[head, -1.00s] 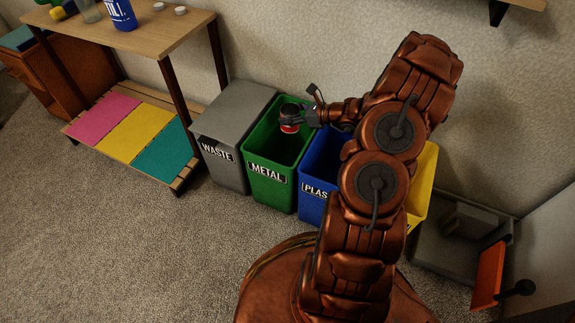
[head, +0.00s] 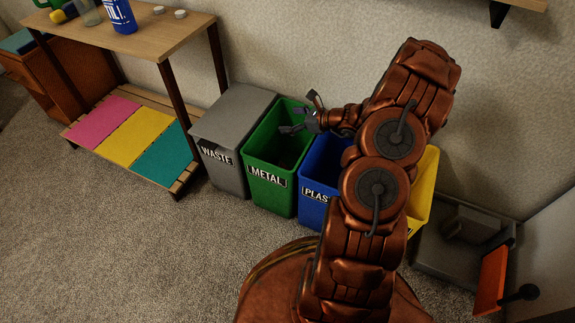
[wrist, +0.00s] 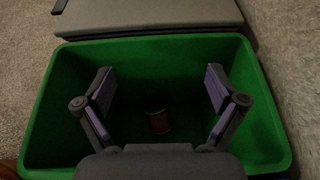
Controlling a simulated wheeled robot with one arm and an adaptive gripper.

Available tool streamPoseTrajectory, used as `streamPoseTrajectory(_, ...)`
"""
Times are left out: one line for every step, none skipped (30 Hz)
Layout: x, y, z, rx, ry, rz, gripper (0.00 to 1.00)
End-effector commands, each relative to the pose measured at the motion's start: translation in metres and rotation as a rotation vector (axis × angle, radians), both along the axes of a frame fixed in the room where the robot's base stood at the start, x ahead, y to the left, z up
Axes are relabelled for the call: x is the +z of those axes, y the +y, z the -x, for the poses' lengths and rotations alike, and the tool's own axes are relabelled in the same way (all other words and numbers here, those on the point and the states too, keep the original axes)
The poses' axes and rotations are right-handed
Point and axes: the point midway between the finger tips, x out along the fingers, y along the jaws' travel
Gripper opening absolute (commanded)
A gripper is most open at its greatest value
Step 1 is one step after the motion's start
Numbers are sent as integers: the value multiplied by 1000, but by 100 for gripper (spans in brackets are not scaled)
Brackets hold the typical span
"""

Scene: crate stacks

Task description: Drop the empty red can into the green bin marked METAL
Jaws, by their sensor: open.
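The green bin marked METAL (head: 268,178) stands between the grey and blue bins. It fills most of the wrist view, where its rim (wrist: 150,40) surrounds the fingers. My gripper (head: 297,115) is open and empty above the bin's opening; both spread fingers also show in the wrist view (wrist: 155,95). The red can (wrist: 159,121) is inside the green bin, seen small and dim between the fingers and well below them. The can is not clearly visible in the head view.
The lidded grey WASTE bin (head: 228,120) is left of the green one. The blue bin (head: 318,180) and a yellow bin (head: 425,185) are on the right, partly behind my arm. A wooden shelf table (head: 150,40) stands at left. Carpet in front is clear.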

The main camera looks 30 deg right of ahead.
Motion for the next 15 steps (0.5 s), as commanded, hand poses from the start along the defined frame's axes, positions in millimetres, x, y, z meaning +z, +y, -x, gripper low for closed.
streamPoseTrajectory(0, 0, 0, 0, 0, 0, 95)
streamPoseTrajectory(0, 0, 0, 0, 0, 0, 95)
streamPoseTrajectory(0, 0, 0, 0, 0, 0, 95)
streamPoseTrajectory(1, -1, 1, 0, 0, 0, 95)
streamPoseTrajectory(1, -2, 2, -1, 0, 0, 95)
streamPoseTrajectory(2, -3, 4, -2, 0, 0, 95)
streamPoseTrajectory(3, -5, 6, -3, -1, 0, 95)
streamPoseTrajectory(4, -6, 8, -3, -1, 0, 95)
streamPoseTrajectory(6, -8, 12, -3, -1, 1, 95)
streamPoseTrajectory(8, -11, 16, -4, -2, 1, 95)
streamPoseTrajectory(10, -13, 20, -5, -2, 1, 95)
streamPoseTrajectory(13, -16, 25, -5, -2, 1, 95)
streamPoseTrajectory(15, -19, 30, -5, -2, 1, 95)
streamPoseTrajectory(18, -22, 34, -5, -2, 1, 95)
streamPoseTrajectory(21, -25, 40, -5, -2, 1, 95)
